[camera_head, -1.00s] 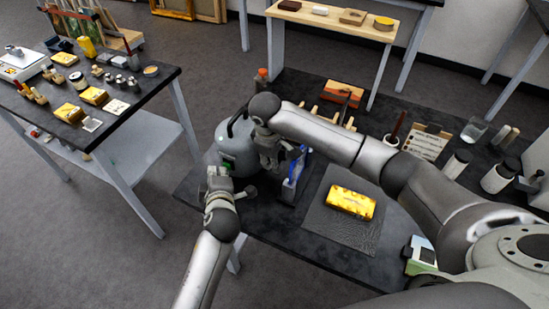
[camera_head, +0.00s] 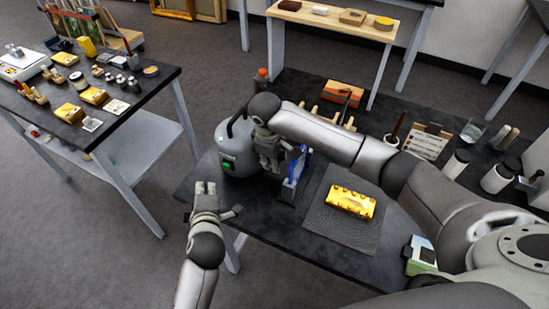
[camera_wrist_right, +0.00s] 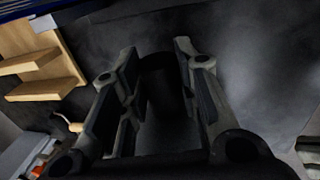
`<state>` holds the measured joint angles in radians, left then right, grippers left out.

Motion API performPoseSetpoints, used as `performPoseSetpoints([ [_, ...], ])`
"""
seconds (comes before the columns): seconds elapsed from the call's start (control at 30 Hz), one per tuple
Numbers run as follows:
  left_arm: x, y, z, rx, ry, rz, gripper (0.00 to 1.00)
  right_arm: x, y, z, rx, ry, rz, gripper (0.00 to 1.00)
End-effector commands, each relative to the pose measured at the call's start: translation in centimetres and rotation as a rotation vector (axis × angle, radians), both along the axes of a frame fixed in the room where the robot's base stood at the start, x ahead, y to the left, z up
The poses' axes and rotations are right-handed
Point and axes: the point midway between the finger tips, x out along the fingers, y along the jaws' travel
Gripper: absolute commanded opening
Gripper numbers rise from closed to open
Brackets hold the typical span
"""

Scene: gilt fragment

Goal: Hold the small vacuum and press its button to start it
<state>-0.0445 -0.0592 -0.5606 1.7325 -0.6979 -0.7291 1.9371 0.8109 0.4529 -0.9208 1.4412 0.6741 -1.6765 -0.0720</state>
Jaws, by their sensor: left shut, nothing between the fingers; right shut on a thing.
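The small vacuum (camera_head: 236,146) is a grey-green rounded canister with a black curved handle or hose on top. It stands upright at the table's left end, with a bright green button (camera_head: 228,166) on its front. My right gripper (camera_head: 268,160) is at the vacuum's right side, pointing down. In the right wrist view its fingers (camera_wrist_right: 157,90) are closed around a dark round part, seemingly the vacuum's; the exact contact is too dark to tell. My left gripper (camera_head: 205,188) is shut and empty, apart from the vacuum, in front of and below the button.
A blue-framed upright item (camera_head: 295,172) stands close right of my right gripper. A gilt block (camera_head: 350,202) lies on a dark mat (camera_head: 337,228). Jars (camera_head: 497,177) and tools crowd the table's right side. A second table (camera_head: 112,115) stands to the left, with floor between.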

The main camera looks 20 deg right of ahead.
Motion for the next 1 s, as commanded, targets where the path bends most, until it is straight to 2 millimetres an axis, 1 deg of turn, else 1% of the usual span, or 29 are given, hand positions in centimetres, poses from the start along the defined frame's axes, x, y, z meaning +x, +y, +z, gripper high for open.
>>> performPoseSetpoints([
  [0.13,-0.59,0.57,0.05,0.000,-0.001,0.000,0.00,0.05,0.09,0.09,0.002,-0.002,0.002,0.00],
  [0.47,-0.63,0.62,0.06,0.000,-0.001,0.000,0.00,0.06,0.08,0.09,0.001,-0.003,0.002,0.00],
  [0.5,-0.62,0.62,0.05,0.000,-0.001,0.000,0.00,0.06,0.07,0.09,0.001,-0.003,0.002,0.32],
  [0.67,-0.62,0.62,0.06,0.000,-0.001,0.000,0.00,0.05,0.05,0.07,0.001,-0.002,0.001,0.52],
  [0.7,-0.61,0.61,0.06,0.000,-0.001,0.000,0.00,0.04,0.04,0.06,0.001,-0.002,0.000,0.54],
  [1.0,-0.60,0.60,0.06,0.000,-0.001,0.000,0.00,0.02,0.02,0.12,0.000,-0.001,0.000,0.54],
])
